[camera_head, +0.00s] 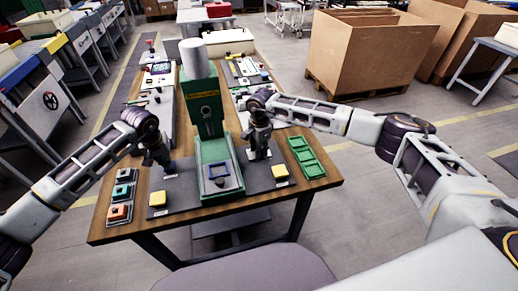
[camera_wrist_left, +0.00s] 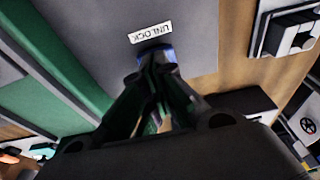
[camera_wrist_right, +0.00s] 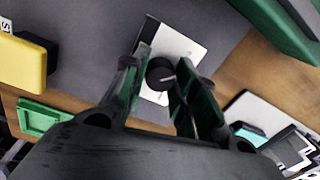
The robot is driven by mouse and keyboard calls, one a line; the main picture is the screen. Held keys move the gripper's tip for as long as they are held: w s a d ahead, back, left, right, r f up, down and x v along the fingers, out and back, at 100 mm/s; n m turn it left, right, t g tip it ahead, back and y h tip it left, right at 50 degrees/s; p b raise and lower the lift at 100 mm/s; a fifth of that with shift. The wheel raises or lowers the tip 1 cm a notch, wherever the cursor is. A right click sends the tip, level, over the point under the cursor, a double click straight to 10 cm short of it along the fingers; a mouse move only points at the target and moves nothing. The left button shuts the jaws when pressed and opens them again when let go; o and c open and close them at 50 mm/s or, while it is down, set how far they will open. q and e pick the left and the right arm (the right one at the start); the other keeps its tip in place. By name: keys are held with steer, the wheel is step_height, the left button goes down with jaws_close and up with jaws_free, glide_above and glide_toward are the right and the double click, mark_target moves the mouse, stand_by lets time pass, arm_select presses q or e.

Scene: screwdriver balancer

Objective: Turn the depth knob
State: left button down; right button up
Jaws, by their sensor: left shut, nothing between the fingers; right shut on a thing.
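The depth knob (camera_wrist_right: 160,73) is a small round black knob with a white pointer line, on a white plate (camera_wrist_right: 176,45) in the right wrist view. My right gripper (camera_wrist_right: 158,76) is shut on it, one finger on each side; in the head view my right gripper (camera_head: 260,153) is just right of the green machine (camera_head: 208,115). The knob is hidden there. My left gripper (camera_head: 168,168) is left of the machine. In the left wrist view its fingers (camera_wrist_left: 156,62) are shut, in front of a partly hidden blue part (camera_wrist_left: 157,49) by an UNLOCK label (camera_wrist_left: 150,32).
Two yellow buttons (camera_head: 157,199) (camera_head: 280,172) flank the machine's front. A blue frame (camera_head: 220,171) sits on its base. A green tray (camera_head: 306,158) lies at the right table edge. Several small blocks (camera_head: 121,191) stand at the left edge.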

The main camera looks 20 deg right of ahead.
steer(key=shift+r, duration=0.1)
steer(key=o, duration=1.1)
steer(key=shift+c, duration=0.2)
step_height(320, 180, up, 12)
steer(key=shift+s, duration=0.35)
stand_by(0.3)
arm_select(q)
steer(key=shift+r+p, duration=1.35)
steer(key=shift+r, duration=2.15)
arm_select(e)
step_height(320, 180, up, 3)
steer(key=shift+f, duration=0.2)
steer(key=shift+f, duration=0.1)
